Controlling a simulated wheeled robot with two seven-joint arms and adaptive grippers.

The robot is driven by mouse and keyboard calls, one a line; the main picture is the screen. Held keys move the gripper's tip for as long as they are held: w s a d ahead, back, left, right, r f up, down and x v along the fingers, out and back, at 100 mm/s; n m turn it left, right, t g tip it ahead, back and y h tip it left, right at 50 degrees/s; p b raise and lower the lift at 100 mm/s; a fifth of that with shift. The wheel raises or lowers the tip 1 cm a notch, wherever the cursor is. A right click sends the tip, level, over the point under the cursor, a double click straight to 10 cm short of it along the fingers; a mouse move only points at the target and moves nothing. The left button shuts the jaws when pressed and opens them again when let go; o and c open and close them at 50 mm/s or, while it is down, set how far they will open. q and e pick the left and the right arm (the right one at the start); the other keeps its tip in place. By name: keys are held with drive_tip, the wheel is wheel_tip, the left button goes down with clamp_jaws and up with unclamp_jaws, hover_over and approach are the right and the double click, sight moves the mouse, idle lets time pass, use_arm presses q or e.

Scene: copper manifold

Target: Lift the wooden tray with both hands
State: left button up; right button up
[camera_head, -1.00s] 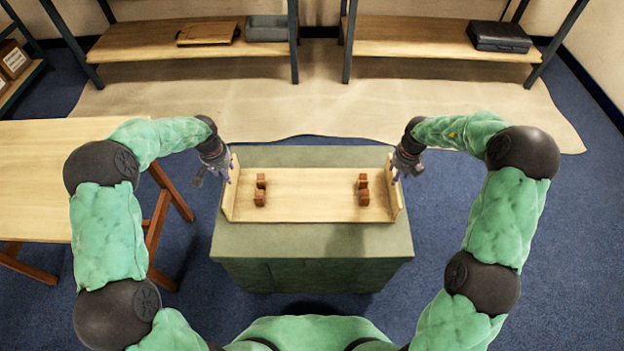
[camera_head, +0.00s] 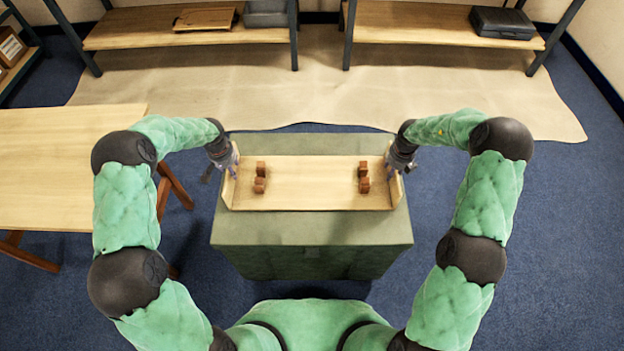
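The light wooden tray (camera_head: 312,198) lies on the green block-shaped stand, with a raised wall at its left and right ends. Two short rows of small brown blocks stand in it, one at the left (camera_head: 260,184) and one at the right (camera_head: 364,184). My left gripper (camera_head: 232,168) is at the tray's left end wall, with its fingers touching or very close to it. My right gripper (camera_head: 390,166) is at the right end wall in the same way. The fingertips are small and partly hidden, so their grip does not show clearly.
The green stand (camera_head: 312,231) has bare top in front of and behind the tray. A wooden table (camera_head: 60,165) stands at the left. Shelves along the back hold a wooden board (camera_head: 206,19), a grey bin (camera_head: 268,14) and a black case (camera_head: 502,22).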

use_arm(q)
drive_tip(key=shift+w+f, duration=0.15)
drive_tip(key=shift+f, duration=0.7)
drive_tip(key=shift+w+f, duration=0.1)
drive_tip(key=shift+f, duration=0.7)
use_arm(e)
drive_tip(key=shift+w+f, duration=0.2)
drive_tip(key=shift+f, duration=1.5)
use_arm(q)
clamp_jaws()
use_arm(e)
clamp_jaws()
